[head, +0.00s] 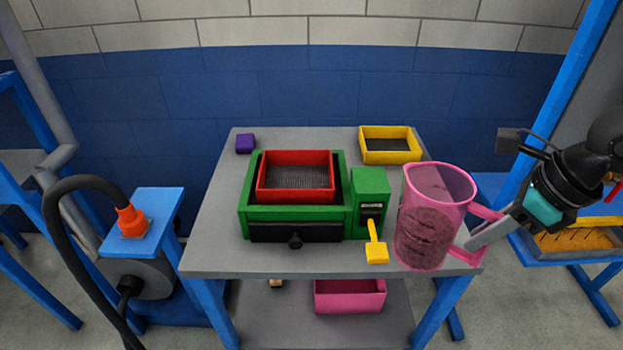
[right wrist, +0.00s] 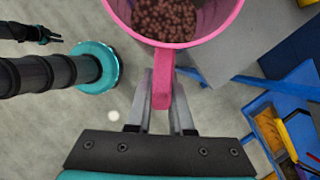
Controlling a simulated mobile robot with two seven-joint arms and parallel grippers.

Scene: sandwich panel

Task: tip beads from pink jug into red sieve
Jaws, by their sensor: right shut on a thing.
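The pink jug (head: 432,195) is see-through and holds brown beads in its lower part. It is nearly upright, tilted slightly, in front of the table's right side. My right gripper (head: 478,238) is shut on the jug's handle. In the right wrist view the jug (right wrist: 115,12) shows its open mouth with beads inside, and the fingers (right wrist: 160,105) are on both sides of the handle. The red sieve (head: 295,157) sits in a green frame (head: 243,205) left of the jug; its dark mesh looks empty.
A green box (head: 370,185) with a yellow lever (head: 376,245) stands between sieve and jug. A yellow sieve (head: 391,133) and a purple block (head: 245,143) lie at the table's back. A pink tray (head: 350,302) is on the lower shelf. The table's left side (head: 212,235) is clear.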

